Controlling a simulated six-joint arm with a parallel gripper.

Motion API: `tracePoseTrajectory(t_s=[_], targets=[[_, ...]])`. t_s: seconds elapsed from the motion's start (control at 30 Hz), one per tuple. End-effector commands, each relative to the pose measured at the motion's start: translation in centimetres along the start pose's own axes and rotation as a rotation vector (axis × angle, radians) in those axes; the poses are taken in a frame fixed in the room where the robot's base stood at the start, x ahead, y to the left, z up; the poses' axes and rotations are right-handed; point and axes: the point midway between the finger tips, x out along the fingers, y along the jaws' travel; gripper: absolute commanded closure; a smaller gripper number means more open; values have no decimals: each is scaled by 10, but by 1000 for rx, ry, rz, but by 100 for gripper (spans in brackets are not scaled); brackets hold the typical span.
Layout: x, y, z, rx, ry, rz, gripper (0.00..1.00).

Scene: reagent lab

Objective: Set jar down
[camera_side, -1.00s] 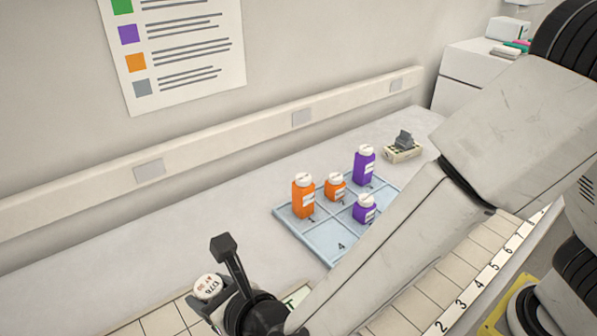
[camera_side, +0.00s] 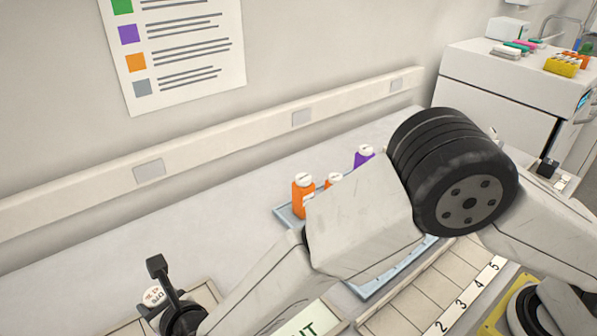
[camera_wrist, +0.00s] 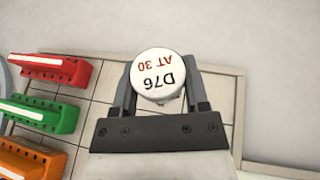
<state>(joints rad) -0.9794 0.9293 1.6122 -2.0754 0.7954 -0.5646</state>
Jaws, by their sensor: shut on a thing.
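My gripper (camera_wrist: 158,98) is shut on a jar. The jar's white lid (camera_wrist: 158,76) reads "D76" in black and "AT 30" in red, seen upside down in the wrist view. Its body is hidden under the lid and between the fingers. In the side view the lid (camera_side: 154,296) shows at the lower left beside my gripper. Below it is a pale tiled area (camera_wrist: 95,90) with grid lines. I cannot tell whether the jar touches it.
Red (camera_wrist: 48,72), green (camera_wrist: 45,114) and orange (camera_wrist: 30,158) racks stand left in the wrist view. In the side view, a blue tray (camera_side: 285,217) holds orange jars (camera_side: 302,197) and a purple jar (camera_side: 364,157), partly hidden by my arm.

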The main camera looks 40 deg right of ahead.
Motion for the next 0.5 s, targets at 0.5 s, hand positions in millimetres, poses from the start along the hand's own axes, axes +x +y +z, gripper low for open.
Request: tracePoseTrajectory(t_s=[0.5], targets=[[18,6,-10,0,0,0,100]])
